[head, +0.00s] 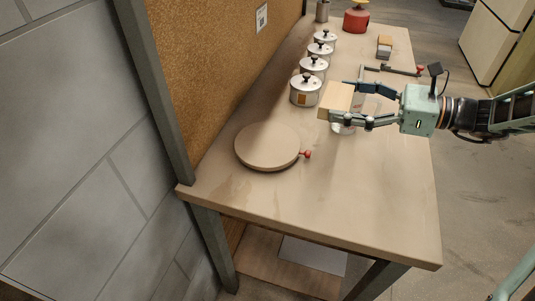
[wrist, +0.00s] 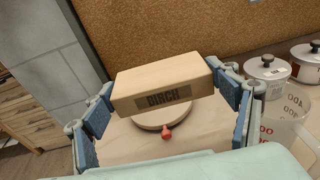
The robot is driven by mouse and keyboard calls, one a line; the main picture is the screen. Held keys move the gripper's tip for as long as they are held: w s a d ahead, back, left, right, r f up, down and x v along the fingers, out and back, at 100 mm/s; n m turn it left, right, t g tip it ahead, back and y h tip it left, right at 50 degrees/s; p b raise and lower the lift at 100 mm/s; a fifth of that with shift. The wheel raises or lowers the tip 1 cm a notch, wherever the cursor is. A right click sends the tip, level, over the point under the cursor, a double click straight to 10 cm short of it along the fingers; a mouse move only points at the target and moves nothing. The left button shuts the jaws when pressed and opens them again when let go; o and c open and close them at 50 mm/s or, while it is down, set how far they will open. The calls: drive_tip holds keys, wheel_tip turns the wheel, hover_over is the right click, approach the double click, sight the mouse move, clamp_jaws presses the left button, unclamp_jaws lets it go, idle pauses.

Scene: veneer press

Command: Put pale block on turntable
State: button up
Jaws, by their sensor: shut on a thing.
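The pale block (head: 339,97) is a light wooden block held between the fingers of my gripper (head: 352,103), above the right part of the table. In the wrist view the pale block (wrist: 163,87) carries a dark label reading "BIRCH" and sits between the blue pads of my gripper (wrist: 166,98). The turntable (head: 268,146) is a round, pale wooden disc with a red knob, lying bare on the table to the left of and nearer than the block. In the wrist view the block hides much of the turntable (wrist: 160,119); its red knob shows.
A clear measuring cup (wrist: 288,120) stands at the right in the wrist view. The table's near part is clear.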

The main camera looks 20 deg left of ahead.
drive_tip(key=shift+s+a+f+g, duration=0.15)
drive_tip(key=shift+s+a+g, duration=0.2)
drive_tip(key=shift+a, duration=0.4)
drive_tip(key=s+a+f+b, duration=0.2)
drive_tip(key=a+f, duration=0.1)
drive_tip(key=a, duration=0.4)
hover_over(273, 144)
drive_tip(key=f, duration=0.3)
drive_tip(key=d+f+b, duration=0.1)
drive_tip(key=f, duration=0.1)
drive_tip(key=shift+w+f, duration=0.15)
drive_tip(key=shift+f, duration=0.15)
drive_tip(key=shift+a+f, duration=0.2)
drive_tip(key=f, duration=0.2)
drive_tip(key=f+b, duration=0.1)
drive_tip(key=shift+a+f, duration=0.25)
drive_tip(key=shift+f, duration=0.15)
drive_tip(key=shift+r, duration=0.1)
drive_tip(key=o, duration=1.2)
drive_tip(key=shift+o, duration=0.2)
